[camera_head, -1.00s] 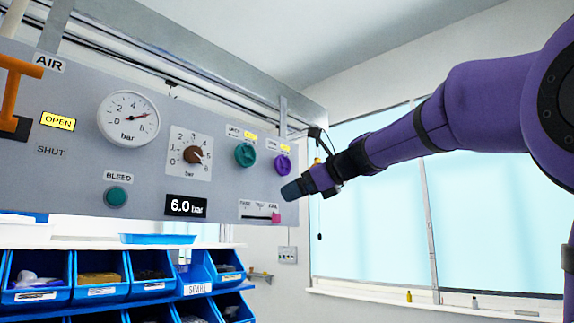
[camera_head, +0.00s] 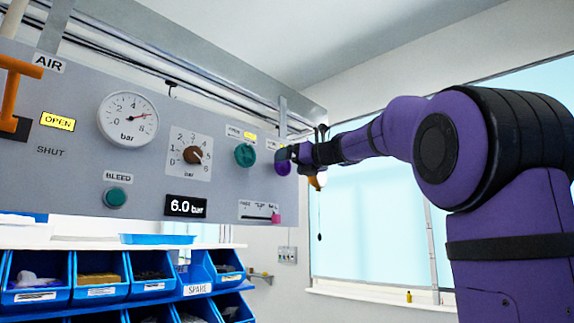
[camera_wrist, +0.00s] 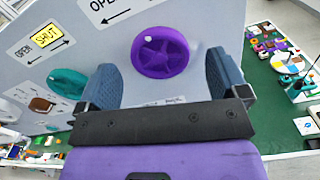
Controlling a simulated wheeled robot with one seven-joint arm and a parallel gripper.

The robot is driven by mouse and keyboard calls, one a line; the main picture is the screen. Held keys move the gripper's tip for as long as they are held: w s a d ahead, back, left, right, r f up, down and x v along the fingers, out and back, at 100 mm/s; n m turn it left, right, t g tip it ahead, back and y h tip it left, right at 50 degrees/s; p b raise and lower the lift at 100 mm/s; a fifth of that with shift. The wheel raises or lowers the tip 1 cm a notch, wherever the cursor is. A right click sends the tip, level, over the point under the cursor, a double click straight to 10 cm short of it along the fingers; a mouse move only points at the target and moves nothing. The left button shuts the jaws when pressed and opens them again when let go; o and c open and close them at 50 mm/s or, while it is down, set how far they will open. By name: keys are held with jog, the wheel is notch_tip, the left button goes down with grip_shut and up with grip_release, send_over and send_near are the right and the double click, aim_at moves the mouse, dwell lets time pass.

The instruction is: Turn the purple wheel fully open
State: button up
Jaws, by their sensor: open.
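The purple wheel (camera_wrist: 160,52) is a spoked handwheel on the grey panel. In the wrist view it sits ahead of my gripper (camera_wrist: 160,62), between the lines of its two blue fingers. The fingers are spread apart and empty; I see no contact with the wheel. In the head view my gripper (camera_head: 288,153) is at the panel's right end and partly covers the purple wheel (camera_head: 282,167). An OPEN label with an arrow (camera_wrist: 115,10) is by the wheel in the wrist view. The wheel's own lit indicator is mostly hidden.
A teal wheel (camera_head: 245,155) is close on the left; a lit yellow SHUT sign (camera_wrist: 47,35) is near it in the wrist view. A brown knob (camera_head: 193,155), a gauge (camera_head: 128,118) and a 6.0 bar display (camera_head: 186,206) are farther left. Blue bins (camera_head: 98,283) stand below.

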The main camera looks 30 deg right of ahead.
jog(key=shift+x, duration=1.15)
jog(key=c, duration=0.9)
